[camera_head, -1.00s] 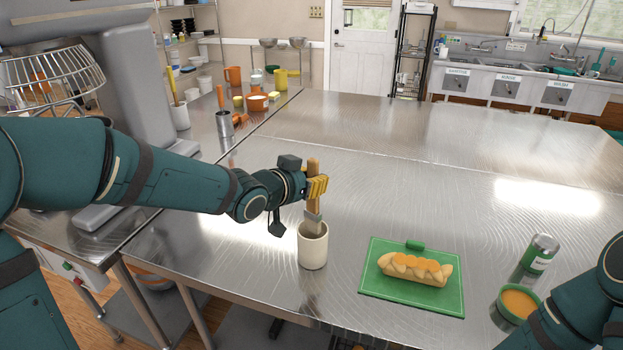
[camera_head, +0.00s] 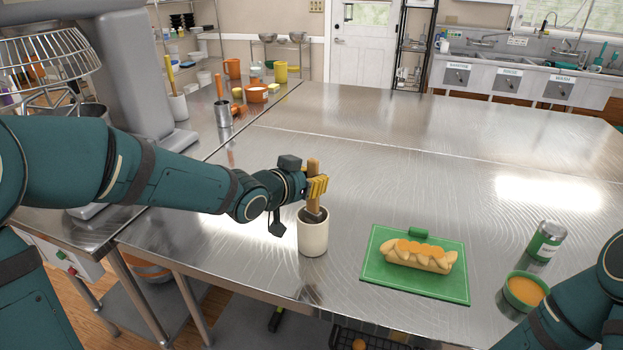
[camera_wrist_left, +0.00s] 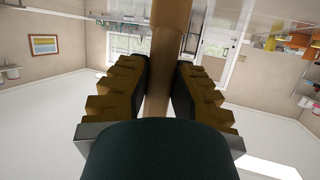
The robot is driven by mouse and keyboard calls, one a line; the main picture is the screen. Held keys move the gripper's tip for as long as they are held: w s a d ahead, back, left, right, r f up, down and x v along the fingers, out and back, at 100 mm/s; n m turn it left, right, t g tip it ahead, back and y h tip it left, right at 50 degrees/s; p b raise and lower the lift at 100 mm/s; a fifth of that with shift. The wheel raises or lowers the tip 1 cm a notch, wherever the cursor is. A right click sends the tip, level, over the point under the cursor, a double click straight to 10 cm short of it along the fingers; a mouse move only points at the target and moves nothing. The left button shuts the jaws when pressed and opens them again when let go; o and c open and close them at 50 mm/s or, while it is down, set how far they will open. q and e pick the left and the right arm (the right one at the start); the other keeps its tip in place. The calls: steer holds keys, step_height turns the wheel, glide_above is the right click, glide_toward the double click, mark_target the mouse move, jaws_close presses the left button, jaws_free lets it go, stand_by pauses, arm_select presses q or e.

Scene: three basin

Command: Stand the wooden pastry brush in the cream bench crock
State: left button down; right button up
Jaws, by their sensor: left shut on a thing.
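The cream bench crock (camera_head: 313,238) stands upright on the steel table near its front edge. The wooden pastry brush (camera_head: 313,172) is upright, with its handle above the crock and its lower end inside the crock's mouth. My left gripper (camera_head: 317,187) is shut on the brush handle just above the rim. In the left wrist view the handle (camera_wrist_left: 165,75) runs between the yellow finger pads (camera_wrist_left: 160,95). The bristles are hidden in the crock, and I cannot tell whether they touch its bottom. My right gripper is out of view; only part of that arm shows at the lower right.
A green board (camera_head: 384,281) with a braided loaf (camera_head: 418,255) lies right of the crock. A green-labelled can (camera_head: 546,241) and a green bowl with orange contents (camera_head: 524,290) stand further right, near my right arm. The table behind is clear.

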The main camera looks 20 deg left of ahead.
arm_select(q)
steer(key=shift+f+b, duration=0.85)
steer(key=shift+f, duration=0.25)
steer(key=shift+f+b, duration=0.6)
steer(key=shift+f, duration=0.65)
steer(key=c, duration=0.9)
jaws_free()
steer(key=shift+p+v, duration=0.75)
steer(key=shift+v, duration=0.8)
